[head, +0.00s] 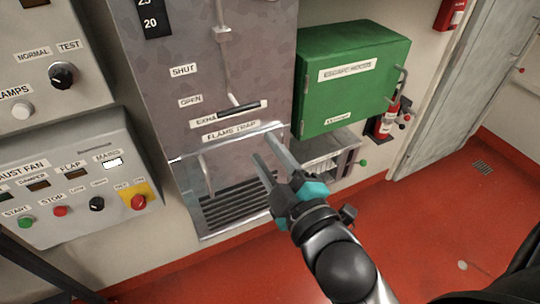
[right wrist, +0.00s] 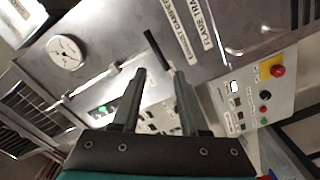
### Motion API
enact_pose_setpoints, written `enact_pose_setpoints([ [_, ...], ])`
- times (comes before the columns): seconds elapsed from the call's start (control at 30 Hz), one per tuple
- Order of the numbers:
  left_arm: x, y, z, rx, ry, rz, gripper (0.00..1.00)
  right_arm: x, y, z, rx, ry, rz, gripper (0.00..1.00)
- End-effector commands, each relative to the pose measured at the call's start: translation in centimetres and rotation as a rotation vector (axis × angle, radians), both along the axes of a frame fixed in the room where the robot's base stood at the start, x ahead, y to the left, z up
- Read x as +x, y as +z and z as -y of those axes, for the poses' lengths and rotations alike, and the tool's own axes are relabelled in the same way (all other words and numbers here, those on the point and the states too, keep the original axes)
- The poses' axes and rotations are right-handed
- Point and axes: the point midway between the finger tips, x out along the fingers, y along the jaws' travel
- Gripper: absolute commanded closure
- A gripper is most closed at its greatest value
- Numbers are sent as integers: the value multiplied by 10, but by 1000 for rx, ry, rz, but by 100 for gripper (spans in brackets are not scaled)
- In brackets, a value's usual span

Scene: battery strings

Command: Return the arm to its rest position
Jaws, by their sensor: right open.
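My right gripper (head: 268,160) is in the middle of the head view, in front of the grey exhaust duct panel (head: 175,100). Its two fingers are apart with nothing between them. In the right wrist view the gripper (right wrist: 158,85) also shows open and empty, its fingers pointing toward the panel. The black-handled damper lever (head: 242,107) sits near the "OPEN" mark, above the flame trap (head: 235,205). The lever's dark handle also shows in the right wrist view (right wrist: 157,48). I cannot tell from the pictures whether a finger touches the flame trap. My left gripper is not in view.
A green cabinet (head: 350,85) juts from the wall on the right, with a fire extinguisher (head: 388,118) beside it. The exhaust fan control box (head: 75,185) is on the left. The red floor (head: 430,225) is clear at right.

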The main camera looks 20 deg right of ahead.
Motion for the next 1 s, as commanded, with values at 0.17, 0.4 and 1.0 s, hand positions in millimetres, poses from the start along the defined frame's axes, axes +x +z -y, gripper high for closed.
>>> enact_pose_setpoints([
  [0.17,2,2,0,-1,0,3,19,-8,1,0,0,-1,-1,56],
  [0.4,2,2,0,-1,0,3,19,-9,0,0,0,-1,1,56],
  [1.0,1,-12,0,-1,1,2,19,3,-109,-8,78,16,-187,56],
])
